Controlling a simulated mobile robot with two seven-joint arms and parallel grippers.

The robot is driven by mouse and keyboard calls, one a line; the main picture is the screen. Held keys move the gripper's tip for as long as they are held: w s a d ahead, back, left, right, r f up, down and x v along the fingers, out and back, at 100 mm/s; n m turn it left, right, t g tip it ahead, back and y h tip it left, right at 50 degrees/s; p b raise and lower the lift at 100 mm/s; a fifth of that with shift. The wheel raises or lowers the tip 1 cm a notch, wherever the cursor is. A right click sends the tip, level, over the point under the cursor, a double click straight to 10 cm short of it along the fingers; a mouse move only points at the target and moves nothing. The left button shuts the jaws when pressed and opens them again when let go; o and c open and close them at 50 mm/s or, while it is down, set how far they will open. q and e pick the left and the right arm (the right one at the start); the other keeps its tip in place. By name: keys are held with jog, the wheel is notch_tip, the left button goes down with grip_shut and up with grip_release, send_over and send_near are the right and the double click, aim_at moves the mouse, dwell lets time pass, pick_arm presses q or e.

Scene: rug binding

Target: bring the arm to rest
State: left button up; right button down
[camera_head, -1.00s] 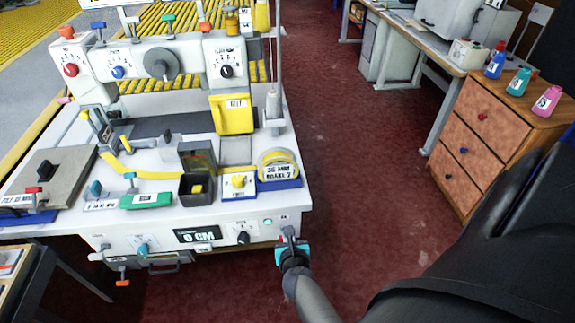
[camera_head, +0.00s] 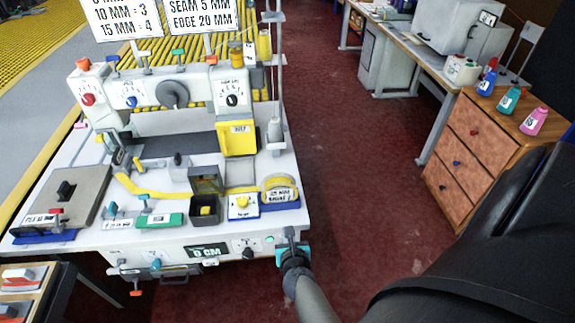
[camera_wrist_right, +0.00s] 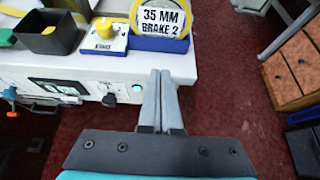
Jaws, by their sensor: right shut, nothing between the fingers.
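My right gripper (camera_head: 291,240) is at the front right corner of the white machine table (camera_head: 115,238), in front of its front panel. In the right wrist view the two grey fingers (camera_wrist_right: 161,100) are together, with nothing between them. Beside the fingertips, to the left, are a green lit button (camera_wrist_right: 137,88) and a black knob (camera_wrist_right: 109,99) on the panel. I cannot tell whether the fingers touch the panel. My left gripper does not show in any view.
On the table are a yellow tape roll (camera_head: 279,187) labelled 35 MM BRAKE 2, a dark bin (camera_head: 205,213) and a yellow panel (camera_head: 238,138). A wooden drawer cabinet (camera_head: 490,140) with bottles stands at the right. Red floor (camera_head: 350,150) lies clear between them.

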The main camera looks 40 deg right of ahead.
jog(key=shift+r+p, duration=0.4)
jog(key=shift+r, duration=0.3)
